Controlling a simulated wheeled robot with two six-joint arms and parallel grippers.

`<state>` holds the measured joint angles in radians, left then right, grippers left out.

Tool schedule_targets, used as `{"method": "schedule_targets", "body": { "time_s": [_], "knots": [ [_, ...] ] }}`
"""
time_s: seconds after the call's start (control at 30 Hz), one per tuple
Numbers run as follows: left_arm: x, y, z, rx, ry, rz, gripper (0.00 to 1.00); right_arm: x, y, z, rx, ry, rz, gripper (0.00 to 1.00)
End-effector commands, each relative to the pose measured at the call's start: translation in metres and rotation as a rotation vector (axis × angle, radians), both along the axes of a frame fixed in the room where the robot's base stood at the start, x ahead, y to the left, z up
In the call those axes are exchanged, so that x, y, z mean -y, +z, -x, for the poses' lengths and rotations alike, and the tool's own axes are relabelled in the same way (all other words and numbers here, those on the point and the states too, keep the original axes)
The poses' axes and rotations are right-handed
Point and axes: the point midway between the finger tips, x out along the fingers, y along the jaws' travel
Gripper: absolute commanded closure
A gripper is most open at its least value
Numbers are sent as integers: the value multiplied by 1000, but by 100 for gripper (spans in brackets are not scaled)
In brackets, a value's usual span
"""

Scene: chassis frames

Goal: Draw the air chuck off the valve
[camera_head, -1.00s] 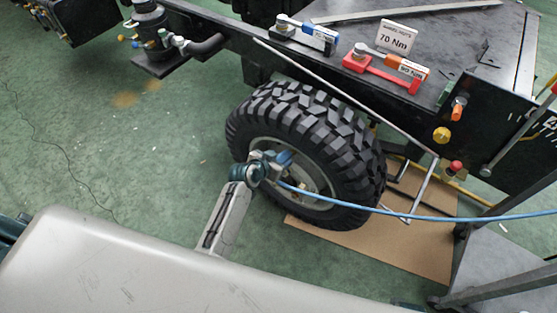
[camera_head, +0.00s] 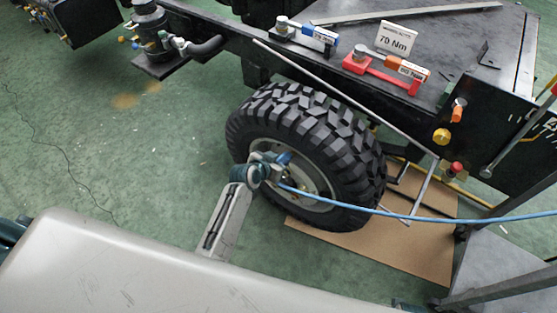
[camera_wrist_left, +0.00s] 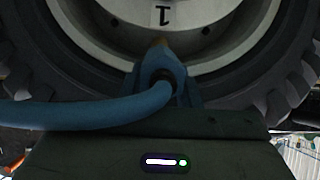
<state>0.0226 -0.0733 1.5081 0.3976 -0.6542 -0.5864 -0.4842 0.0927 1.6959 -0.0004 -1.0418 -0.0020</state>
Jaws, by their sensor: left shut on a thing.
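The air chuck (camera_head: 284,158) is blue, with a blue hose (camera_head: 400,215) running from it off to the right. My left gripper (camera_head: 268,160) is shut on the chuck in front of the wheel (camera_head: 310,150). In the left wrist view the chuck (camera_wrist_left: 158,92) stands at the middle, its brassy tip pointing at the pale rim (camera_wrist_left: 205,32), just below a label reading 1. The valve is hidden there, so I cannot tell whether the tip touches it. My right gripper is not in view.
The black chassis (camera_head: 225,35) overhangs the wheel. On its deck lie a blue torque tool (camera_head: 312,36), a red torque tool (camera_head: 385,70) and a 70 Nm sign (camera_head: 396,38). A brown board (camera_head: 420,245) lies under the tyre.

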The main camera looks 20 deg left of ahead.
Motion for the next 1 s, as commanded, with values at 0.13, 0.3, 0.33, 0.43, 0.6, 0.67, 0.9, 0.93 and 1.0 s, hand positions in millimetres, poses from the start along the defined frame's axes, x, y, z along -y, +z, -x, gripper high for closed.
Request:
{"method": "schedule_targets", "body": {
  "time_s": [0.13, 0.3, 0.33, 0.43, 0.6, 0.67, 0.9, 0.93, 1.0],
  "knots": [
    [0, 1, 0, 1, 0, 0, 97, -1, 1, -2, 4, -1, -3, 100],
    [-1, 4, 3, 1, 1, 0, 97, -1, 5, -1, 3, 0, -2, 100],
    [-2, 5, 4, 1, 0, -1, 97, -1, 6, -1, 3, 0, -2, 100],
    [-3, 6, 6, 1, 0, -1, 97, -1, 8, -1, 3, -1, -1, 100],
    [-4, 9, 10, 1, 0, -1, 97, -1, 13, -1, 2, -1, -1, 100],
    [-5, 10, 12, 1, 0, -1, 97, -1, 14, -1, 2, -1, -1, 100],
    [-7, 15, 17, 1, 0, -1, 97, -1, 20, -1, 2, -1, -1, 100],
    [-7, 15, 18, 1, 0, -1, 97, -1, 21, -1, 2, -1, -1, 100],
    [-7, 16, 19, 1, -1, 0, 97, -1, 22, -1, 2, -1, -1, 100]
  ]
}}
